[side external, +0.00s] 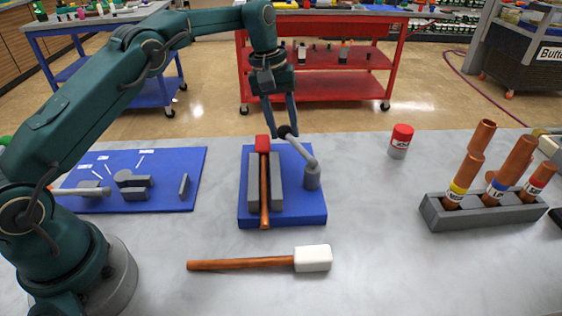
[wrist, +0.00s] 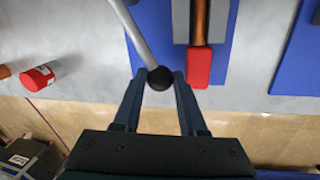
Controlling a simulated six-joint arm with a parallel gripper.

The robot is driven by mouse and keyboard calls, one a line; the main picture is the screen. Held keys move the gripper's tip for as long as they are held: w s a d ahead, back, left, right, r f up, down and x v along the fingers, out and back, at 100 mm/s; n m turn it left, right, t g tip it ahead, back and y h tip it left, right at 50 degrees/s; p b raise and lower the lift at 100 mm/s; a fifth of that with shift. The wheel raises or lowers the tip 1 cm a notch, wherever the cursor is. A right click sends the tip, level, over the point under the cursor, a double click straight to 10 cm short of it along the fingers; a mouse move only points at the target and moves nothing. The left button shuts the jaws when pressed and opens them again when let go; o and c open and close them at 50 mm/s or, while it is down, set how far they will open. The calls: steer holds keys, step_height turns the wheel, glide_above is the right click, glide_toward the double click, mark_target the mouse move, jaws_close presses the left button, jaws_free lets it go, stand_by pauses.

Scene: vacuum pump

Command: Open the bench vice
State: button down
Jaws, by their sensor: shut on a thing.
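The bench vice stands on a blue base (side external: 285,216) in the middle of the table. A grey lever (side external: 300,150) rises from a round post (side external: 312,176) at the right and ends in a black ball knob (wrist: 160,78). My gripper (side external: 284,128) is shut on this knob, with a finger on each side of it in the wrist view. The red end (wrist: 199,67) is just right of my fingers there.
A red-capped can (side external: 401,141) and a grey rack (side external: 485,213) of copper tubes stand to the right. A blue board (side external: 175,170) with grey parts is at left.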

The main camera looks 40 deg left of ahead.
steer(key=shift+c, duration=2.3)
jaws_free()
steer(key=shift+s, duration=0.1)
